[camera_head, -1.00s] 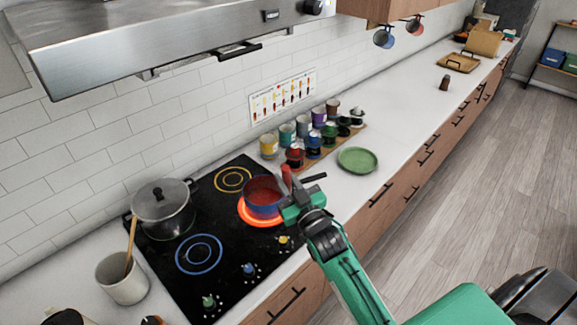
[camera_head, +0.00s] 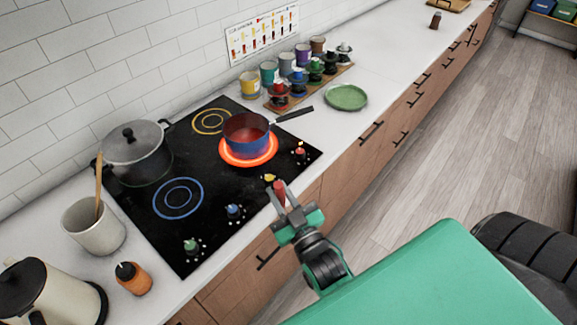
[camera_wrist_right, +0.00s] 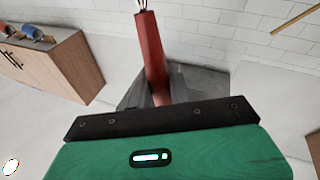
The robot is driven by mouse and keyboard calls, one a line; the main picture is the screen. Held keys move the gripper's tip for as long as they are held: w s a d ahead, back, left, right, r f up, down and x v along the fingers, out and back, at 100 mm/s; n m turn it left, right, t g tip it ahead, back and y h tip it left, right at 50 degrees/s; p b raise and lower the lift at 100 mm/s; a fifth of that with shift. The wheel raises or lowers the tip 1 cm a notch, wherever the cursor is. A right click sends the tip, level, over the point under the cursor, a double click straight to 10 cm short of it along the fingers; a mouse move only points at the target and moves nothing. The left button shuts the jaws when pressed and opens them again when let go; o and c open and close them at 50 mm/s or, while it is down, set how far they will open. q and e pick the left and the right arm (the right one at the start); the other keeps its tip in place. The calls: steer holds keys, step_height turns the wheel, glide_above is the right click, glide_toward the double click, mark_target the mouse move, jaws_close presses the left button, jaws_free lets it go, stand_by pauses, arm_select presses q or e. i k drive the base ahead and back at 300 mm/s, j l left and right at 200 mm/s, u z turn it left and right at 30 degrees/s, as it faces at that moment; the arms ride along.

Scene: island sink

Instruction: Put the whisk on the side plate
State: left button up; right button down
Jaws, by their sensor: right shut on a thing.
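My right gripper (camera_head: 287,208) is shut on the red handle of the whisk (camera_head: 280,192), just off the front edge of the cooktop near its yellow knob. In the right wrist view the whisk (camera_wrist_right: 152,55) rises from between the fingers, with thin metal wires at the top edge; most of its head is cut off. The side plate is the green plate (camera_head: 346,97), lying flat and empty on the white counter beyond the cooktop, apart from the gripper. My left gripper is not in view.
A blue pot (camera_head: 246,133) with red contents sits on a glowing burner, its handle pointing toward the plate.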

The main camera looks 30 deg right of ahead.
mark_target(355, 99)
steer(key=l, duration=0.7)
steer(key=i+l, duration=0.1)
steer(key=l, duration=0.6)
